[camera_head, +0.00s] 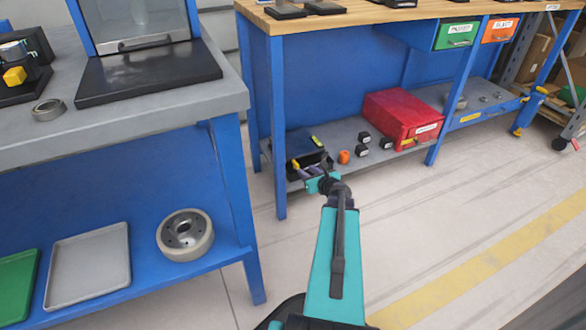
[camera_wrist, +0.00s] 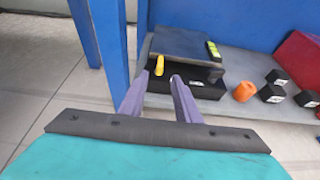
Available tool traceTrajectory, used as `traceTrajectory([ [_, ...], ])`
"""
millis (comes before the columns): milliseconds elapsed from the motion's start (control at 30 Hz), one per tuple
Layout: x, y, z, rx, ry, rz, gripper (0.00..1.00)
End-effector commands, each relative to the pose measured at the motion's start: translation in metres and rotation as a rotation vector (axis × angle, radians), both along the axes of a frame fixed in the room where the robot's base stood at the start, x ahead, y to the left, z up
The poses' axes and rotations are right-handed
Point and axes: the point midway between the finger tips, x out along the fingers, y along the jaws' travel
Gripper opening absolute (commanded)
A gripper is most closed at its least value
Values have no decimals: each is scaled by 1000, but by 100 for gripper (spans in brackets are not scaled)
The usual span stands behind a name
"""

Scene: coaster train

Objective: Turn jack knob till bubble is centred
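The jack is a dark, flat-topped device (camera_wrist: 185,42) on a black base or tray, on the low grey shelf; it also shows in the head view (camera_head: 297,143). A small yellow-green level (camera_wrist: 213,50) lies on its top at the right; its bubble is too small to read. A yellow knob (camera_wrist: 159,65) sticks out at the jack's front left. My gripper (camera_wrist: 160,80) has two purple fingers, open and apart, with the knob showing between their tips. I see gaps on both sides of the knob; how far it reaches between the fingers is unclear. The arm partly covers the gripper in the head view.
A blue bench leg (camera_wrist: 103,40) stands close left of my gripper. An orange object (camera_wrist: 243,91) and several black blocks (camera_wrist: 271,93) lie right of the jack. A red box (camera_head: 403,118) sits farther right on the shelf (camera_head: 345,128). The floor in front is clear.

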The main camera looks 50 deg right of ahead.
Motion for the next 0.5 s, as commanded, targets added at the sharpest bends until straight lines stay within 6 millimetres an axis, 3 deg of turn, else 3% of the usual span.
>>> traceTrajectory([
  [500, 49, -21, -24, -1, 0, 0, 30],
])
